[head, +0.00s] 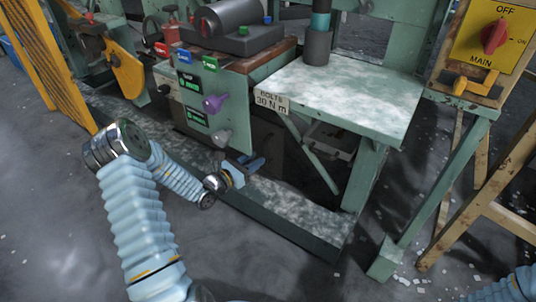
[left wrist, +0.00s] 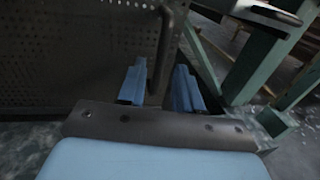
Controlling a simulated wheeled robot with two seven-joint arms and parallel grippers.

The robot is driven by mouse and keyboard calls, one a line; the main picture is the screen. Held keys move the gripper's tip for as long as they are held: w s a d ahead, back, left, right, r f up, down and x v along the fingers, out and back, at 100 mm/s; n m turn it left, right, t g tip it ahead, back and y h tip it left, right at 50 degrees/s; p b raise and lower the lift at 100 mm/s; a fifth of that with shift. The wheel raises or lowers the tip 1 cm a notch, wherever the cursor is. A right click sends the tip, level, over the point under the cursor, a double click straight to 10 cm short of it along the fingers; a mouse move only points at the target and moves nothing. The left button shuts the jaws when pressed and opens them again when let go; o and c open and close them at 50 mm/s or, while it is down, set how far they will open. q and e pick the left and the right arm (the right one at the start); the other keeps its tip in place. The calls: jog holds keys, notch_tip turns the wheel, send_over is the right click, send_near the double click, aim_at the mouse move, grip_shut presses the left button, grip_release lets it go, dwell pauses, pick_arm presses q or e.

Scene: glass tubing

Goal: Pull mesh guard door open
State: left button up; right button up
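A dark perforated mesh panel (left wrist: 80,50) fills the left of the left wrist view. It looks like the guard door. A dark upright bar (left wrist: 165,45), like a handle, stands at its right edge. My left gripper (left wrist: 158,88) is open, with one blue finger on each side of the bar's lower end. I cannot tell whether either finger touches the bar. In the head view my left gripper (head: 251,168) is low, below the control box and beside the green table. The mesh panel is hard to make out there. My right gripper is out of view.
A control box (head: 225,110) with knobs stands above my left gripper. A green table (head: 345,95) is to its right, with a low base beam (head: 285,210) below. A yellow grid guard (head: 45,55) is at far left. A yellow switch panel (head: 490,40) is at upper right.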

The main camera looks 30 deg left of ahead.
aim_at(266, 163)
pick_arm(q)
jog(key=x, duration=0.5)
jog(key=shift+w+d+b, duration=0.1)
jog(key=shift+w+b, duration=0.3)
grip_shut()
